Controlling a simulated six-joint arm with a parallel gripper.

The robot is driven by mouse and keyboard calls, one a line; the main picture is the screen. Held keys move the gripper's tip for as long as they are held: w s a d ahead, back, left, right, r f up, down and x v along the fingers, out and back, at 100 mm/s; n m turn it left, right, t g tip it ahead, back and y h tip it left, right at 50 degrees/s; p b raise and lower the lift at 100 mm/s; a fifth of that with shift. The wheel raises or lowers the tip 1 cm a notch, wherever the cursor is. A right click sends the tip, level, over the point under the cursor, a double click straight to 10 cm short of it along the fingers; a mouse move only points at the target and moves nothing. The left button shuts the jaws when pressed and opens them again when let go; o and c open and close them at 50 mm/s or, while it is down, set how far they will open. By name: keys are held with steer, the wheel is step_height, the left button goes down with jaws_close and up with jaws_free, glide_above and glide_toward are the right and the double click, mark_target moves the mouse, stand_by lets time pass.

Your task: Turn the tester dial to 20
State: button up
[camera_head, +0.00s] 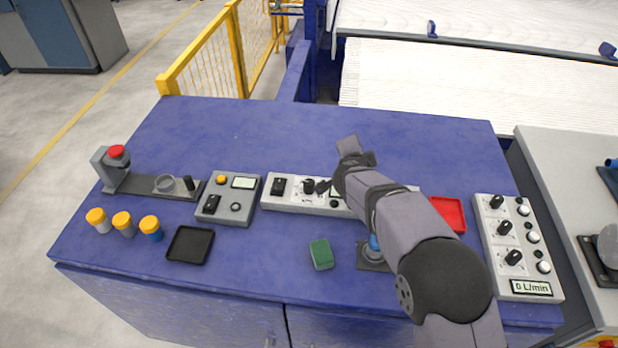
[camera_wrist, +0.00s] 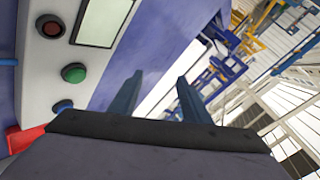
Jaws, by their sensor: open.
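A long pale panel (camera_head: 270,204) lies across the middle of the table in the head view. It carries a dark dial (camera_head: 308,186) on a marked white face, which I take to be the tester dial. Its setting is too small to read. The dial does not show there. My arm covers the right part of the panel.
The wrist view shows a red button (camera_wrist: 51,27), a green button (camera_wrist: 74,73) and a display (camera_wrist: 103,22). A grey box (camera_head: 229,200) stands left, a three-knob unit (camera_head: 515,245) right. A green block (camera_head: 321,254) and black tray (camera_head: 190,245) lie in front. The back is clear.

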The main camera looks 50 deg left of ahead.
mark_target(311, 184)
steer(key=f+m+g, duration=0.1)
steer(key=d+m+g, duration=0.1)
steer(key=s+d+f+m+g+y, duration=0.1)
steer(key=shift+s+d+f+m, duration=0.1)
steer(key=shift+d+f+m, duration=0.1)
steer(key=shift+f+m, duration=0.15)
steer(key=s+d+m+g, duration=0.1)
steer(key=s+d+m+g+y, duration=0.1)
steer(key=m, duration=0.1)
steer(key=shift+d+f+m, duration=0.1)
steer(key=shift+d+m, duration=0.05)
steer(key=shift+m, duration=0.1)
steer(key=shift+s+d+m+g+y+b, duration=0.15)
steer(key=shift+s+m+g+y+b, duration=0.45)
steer(key=shift+s+m, duration=0.35)
steer(key=s+a+m+y+b, duration=0.1)
steer(key=s, duration=0.1)
steer(key=s+a+m+g+b, duration=0.1)
steer(key=s+m, duration=0.1)
steer(key=s, duration=0.1)
steer(key=s+f+m+y+b, duration=0.1)
steer(key=s+m, duration=0.1)
steer(key=s, duration=0.1)
steer(key=shift+a+g+y, duration=0.3)
steer(key=shift+a, duration=0.1)
steer(key=shift+s+r+m+b, duration=0.15)
steer(key=shift+s+m+b, duration=0.2)
steer(key=shift+m, duration=0.1)
steer(key=shift+a+y, duration=0.15)
steer(key=shift+y, duration=0.15)
